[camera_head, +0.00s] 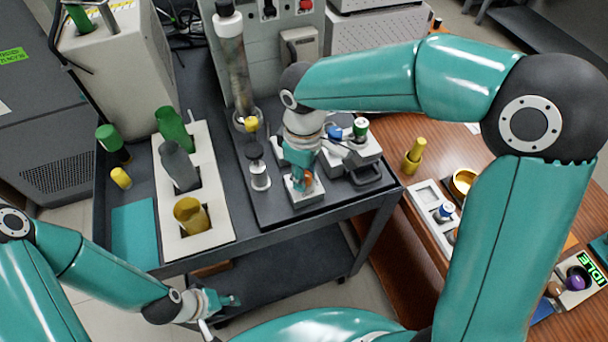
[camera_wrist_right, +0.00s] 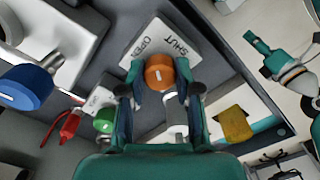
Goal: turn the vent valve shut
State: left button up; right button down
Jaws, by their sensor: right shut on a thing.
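The vent valve is an orange round knob (camera_wrist_right: 160,72) on a pale plate (camera_wrist_right: 150,40) marked OPEN and SHUT. In the head view a little of the orange knob (camera_head: 308,181) shows beside the fingers, on its small plate on the cart. My right gripper (camera_wrist_right: 161,82) is shut on the knob, with one finger on each side, in the right wrist view. It also shows in the head view (camera_head: 300,165), reaching down from above. The knob's pointer direction is not clear. My left gripper (camera_head: 230,300) hangs in front of the cart, away from the valve; its opening is too small to judge.
A clear column (camera_head: 236,75) and a black-topped plunger (camera_head: 257,165) stand left of the valve. A blue knob (camera_head: 334,131) and a green cap (camera_head: 361,126) are close behind. A white rack (camera_head: 208,150) with bottles is further left. A wooden table (camera_head: 400,240) lies right.

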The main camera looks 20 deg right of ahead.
jog(key=m+b, duration=0.1)
jog(key=m, duration=0.4)
jog(key=shift+w+m+b, duration=0.1)
jog(key=shift+m+b, duration=0.2)
jog(key=shift+b, duration=0.05)
jog(key=m+b, duration=0.1)
jog(key=m, duration=0.3)
jog(key=shift+m, duration=0.4)
jog(key=shift+r, duration=0.1)
jog(key=c, duration=0.8)
grip_release()
notch_tip(320, 180, up, 12)
